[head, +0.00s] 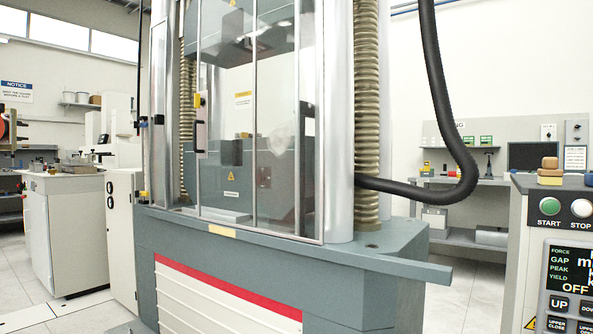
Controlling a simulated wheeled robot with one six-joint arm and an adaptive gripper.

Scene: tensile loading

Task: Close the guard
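The guard (228,60) is a set of clear panels in thin metal frames on the front of a tall grey testing machine. One clear panel (288,75) spans the right part of the front, up to the silver column. I cannot tell from this view whether an opening is left between the panels. Dark machine parts (230,153) show behind the glass. My gripper is not in view.
The machine's grey base (270,258) has a ledge reaching right. A thick black hose (447,115) hangs in a loop at the right. A control console (560,225) stands at the right edge. White cabinets (66,230) stand at the left.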

